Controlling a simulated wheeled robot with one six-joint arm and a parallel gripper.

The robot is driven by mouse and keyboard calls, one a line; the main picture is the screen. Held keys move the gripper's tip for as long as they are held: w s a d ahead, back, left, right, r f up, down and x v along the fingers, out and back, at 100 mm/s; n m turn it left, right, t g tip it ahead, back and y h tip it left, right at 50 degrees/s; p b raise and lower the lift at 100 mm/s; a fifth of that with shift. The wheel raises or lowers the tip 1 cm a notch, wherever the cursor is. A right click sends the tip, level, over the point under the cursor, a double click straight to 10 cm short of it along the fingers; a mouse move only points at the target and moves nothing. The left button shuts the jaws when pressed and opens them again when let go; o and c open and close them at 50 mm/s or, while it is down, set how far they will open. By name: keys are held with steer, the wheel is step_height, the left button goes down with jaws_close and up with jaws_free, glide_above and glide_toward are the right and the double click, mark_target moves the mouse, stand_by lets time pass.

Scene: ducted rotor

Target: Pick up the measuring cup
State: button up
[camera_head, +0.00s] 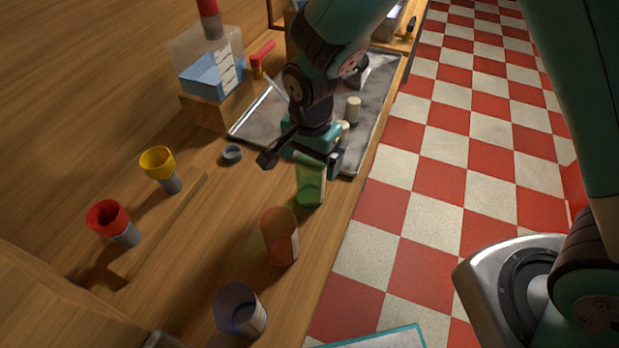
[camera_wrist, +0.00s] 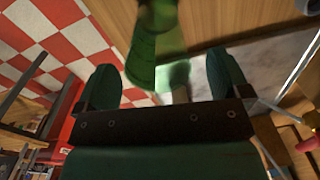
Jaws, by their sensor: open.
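A green see-through cup (camera_head: 311,188) stands on the wooden counter, near its right edge. An orange cup (camera_head: 280,238) and a blue cup (camera_head: 240,311) stand in a row nearer the camera. I cannot tell for sure which one is the measuring cup. My gripper (camera_head: 314,160) is just behind the green cup, its fingers spread. In the wrist view, the green cup (camera_wrist: 148,50) shows ahead of my open gripper (camera_wrist: 164,82), closer to the left finger. Nothing is visibly held. The arm hides part of the tray behind.
A grey metal tray (camera_head: 262,118) with small white pieces lies behind. A clear tank with blue liquid (camera_head: 212,75) stands on a wooden block. Red (camera_head: 111,220) and yellow (camera_head: 158,162) funnels stand at left. A small grey ring (camera_head: 232,154) lies between. The checkered floor (camera_head: 440,150) is at right.

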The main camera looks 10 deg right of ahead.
step_height(320, 180, down, 4)
steer(key=shift+f+p, duration=0.2)
steer(key=shift+p, duration=0.2)
steer(key=c, duration=1)
steer(key=shift+r, duration=0.1)
